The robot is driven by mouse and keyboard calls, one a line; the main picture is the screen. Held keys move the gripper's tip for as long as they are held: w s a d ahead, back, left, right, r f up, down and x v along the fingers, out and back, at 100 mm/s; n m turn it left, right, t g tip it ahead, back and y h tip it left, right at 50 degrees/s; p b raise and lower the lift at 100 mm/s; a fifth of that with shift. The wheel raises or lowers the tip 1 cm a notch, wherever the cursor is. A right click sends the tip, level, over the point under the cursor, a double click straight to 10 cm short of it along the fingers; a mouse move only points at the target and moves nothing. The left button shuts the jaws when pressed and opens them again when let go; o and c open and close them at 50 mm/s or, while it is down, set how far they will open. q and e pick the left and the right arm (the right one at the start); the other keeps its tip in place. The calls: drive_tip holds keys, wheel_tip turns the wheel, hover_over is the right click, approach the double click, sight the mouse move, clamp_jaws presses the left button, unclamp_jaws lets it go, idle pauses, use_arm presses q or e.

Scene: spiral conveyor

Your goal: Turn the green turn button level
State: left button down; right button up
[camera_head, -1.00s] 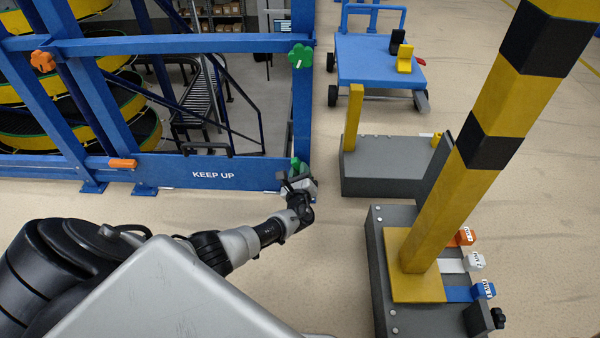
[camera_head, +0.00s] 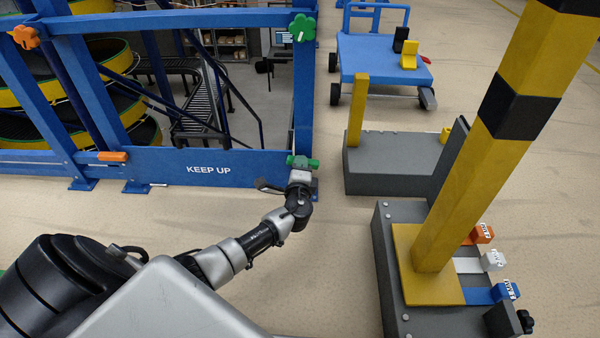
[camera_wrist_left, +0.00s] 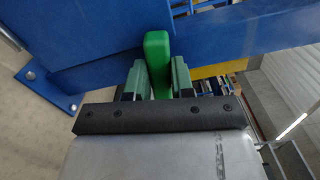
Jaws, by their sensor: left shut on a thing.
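The green turn button (camera_head: 314,163) is at the lower right corner of the blue frame, at the right end of the panel marked KEEP UP (camera_head: 235,168). It lies about level in the head view. My left gripper (camera_head: 301,169) is on its middle, with the two ends showing past the fingers. In the left wrist view the green turn button (camera_wrist_left: 157,50) stands between the two fingers of my left gripper (camera_wrist_left: 158,82), which are shut on it. My right gripper is not in view.
An orange turn button (camera_head: 113,156) sits level at the panel's left. A green knob (camera_head: 302,28) and an orange knob (camera_head: 26,37) are on the upper rail. A grey block with a striped post (camera_head: 465,170) stands right; a blue cart (camera_head: 375,60) is behind.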

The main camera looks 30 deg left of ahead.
use_arm(q)
drive_tip(key=shift+f+n+b, duration=0.2)
drive_tip(key=shift+n+b, duration=0.65)
drive_tip(key=shift+n, duration=0.15)
drive_tip(key=c, duration=1)
unclamp_jaws()
drive_tip(key=shift+o, duration=0.2)
drive_tip(key=shift+r, duration=0.1)
drive_tip(key=p+v, duration=0.5)
drive_tip(key=v, duration=0.6)
